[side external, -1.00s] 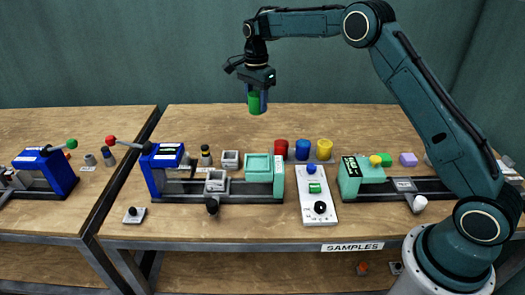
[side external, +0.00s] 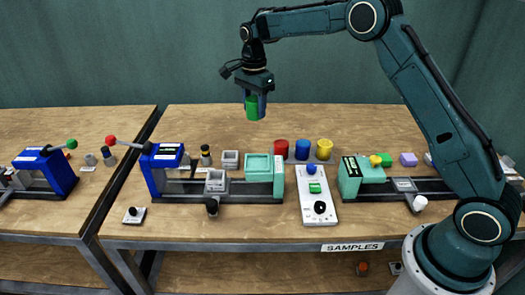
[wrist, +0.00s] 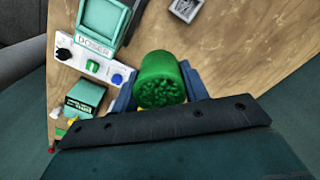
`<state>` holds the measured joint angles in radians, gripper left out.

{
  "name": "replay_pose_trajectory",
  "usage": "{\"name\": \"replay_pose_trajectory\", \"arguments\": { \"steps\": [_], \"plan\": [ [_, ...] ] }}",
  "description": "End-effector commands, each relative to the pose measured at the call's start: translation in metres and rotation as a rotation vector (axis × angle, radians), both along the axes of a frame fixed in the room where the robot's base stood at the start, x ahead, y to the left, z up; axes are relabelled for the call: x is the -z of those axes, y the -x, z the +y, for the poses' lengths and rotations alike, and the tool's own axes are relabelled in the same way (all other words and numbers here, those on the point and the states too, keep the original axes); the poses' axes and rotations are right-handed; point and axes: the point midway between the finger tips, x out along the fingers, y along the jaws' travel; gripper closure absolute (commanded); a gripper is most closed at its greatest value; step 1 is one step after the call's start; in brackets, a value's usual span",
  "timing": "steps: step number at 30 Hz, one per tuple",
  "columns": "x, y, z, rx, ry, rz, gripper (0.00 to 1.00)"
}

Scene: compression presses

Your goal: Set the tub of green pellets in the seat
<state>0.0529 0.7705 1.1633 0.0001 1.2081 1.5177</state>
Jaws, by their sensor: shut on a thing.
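My gripper (side external: 256,107) is shut on the green tub (side external: 252,108) and holds it high above the back of the bench. In the wrist view the tub (wrist: 160,72) sits between the blue fingers, its bumpy green pellets facing the camera. Which part is the seat I cannot tell for sure. A grey square cup (side external: 216,178) sits on the rail of the blue and teal press. A teal square-topped hopper (side external: 259,166) stands on the same press, well below the tub; in the wrist view a teal hopper (wrist: 104,16) shows beside a DOSER label.
Red (side external: 281,146), blue (side external: 302,149) and yellow (side external: 324,149) tubs stand in a row on a tray. A white control panel (side external: 318,205) has a blue button, green switch and black knob. A loose grey square block (side external: 230,158) stands behind the press. The bench's back is clear.

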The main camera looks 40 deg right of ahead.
Motion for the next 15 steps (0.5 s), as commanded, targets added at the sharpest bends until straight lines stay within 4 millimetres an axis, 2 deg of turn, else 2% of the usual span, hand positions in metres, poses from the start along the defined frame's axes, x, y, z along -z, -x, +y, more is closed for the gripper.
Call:
{"name": "replay_pose_trajectory", "arguments": {
  "steps": [9,15],
  "plan": [
    [0.004,0.041,0.043,-0.004,0.0,0.001,0.79],
    [0.008,0.067,0.062,-0.003,0.0,0.0,0.79]
  ]
}}
